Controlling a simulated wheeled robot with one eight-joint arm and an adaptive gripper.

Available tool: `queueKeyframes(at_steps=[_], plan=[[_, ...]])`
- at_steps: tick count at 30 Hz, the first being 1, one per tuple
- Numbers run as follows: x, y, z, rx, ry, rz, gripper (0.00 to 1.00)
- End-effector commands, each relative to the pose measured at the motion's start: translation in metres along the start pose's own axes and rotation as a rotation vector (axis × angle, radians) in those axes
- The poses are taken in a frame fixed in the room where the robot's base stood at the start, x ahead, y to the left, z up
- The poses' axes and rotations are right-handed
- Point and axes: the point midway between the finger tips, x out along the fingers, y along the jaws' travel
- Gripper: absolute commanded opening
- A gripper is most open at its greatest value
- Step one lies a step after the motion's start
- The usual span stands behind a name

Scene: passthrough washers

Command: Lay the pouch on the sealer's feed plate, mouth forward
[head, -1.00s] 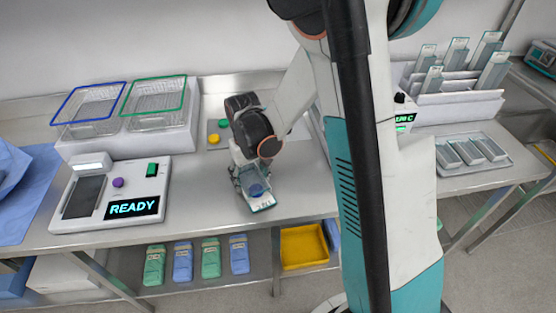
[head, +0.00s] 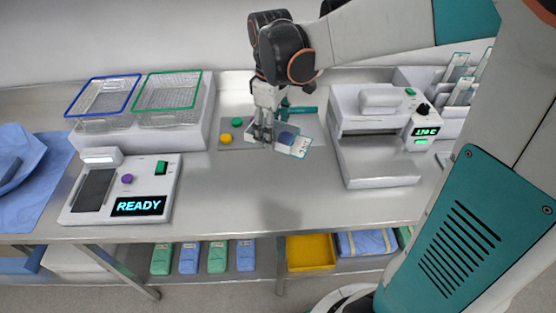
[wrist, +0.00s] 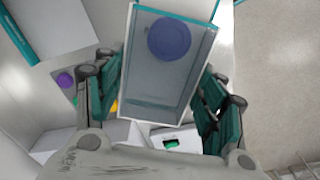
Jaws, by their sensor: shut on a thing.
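The pouch (head: 297,145) is a clear flat packet with a teal edge and a blue-purple round item inside. My gripper (head: 264,136) is shut on it and holds it above the bench, left of the sealer. In the wrist view the pouch (wrist: 165,75) lies between the teal finger pads (wrist: 162,105), the round item toward its far end. The sealer (head: 380,105) is a white machine with a green-lit display at the right. Its pale feed plate (head: 375,165) extends toward the front and is bare. I cannot tell which end of the pouch is its mouth.
A white device reading READY (head: 125,190) stands at the left. Blue-rimmed and green-rimmed wire baskets (head: 168,95) stand behind it. The front middle of the bench (head: 260,195) is clear.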

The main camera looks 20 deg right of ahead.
Motion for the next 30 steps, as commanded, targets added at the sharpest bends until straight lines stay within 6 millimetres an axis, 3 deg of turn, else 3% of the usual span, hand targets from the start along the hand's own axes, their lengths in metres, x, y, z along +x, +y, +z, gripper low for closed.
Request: queueKeyframes(at_steps=[6,15,26,30], plan=[[0.057,0.0,0.0,0.001,0.0,0.0,0.42],[0.125,0.001,-0.001,0.003,0.0,0.0,0.42],[0.154,0.001,-0.001,0.003,0.0,0.0,0.42],[0.176,0.001,-0.001,0.003,0.0,0.0,0.42]])
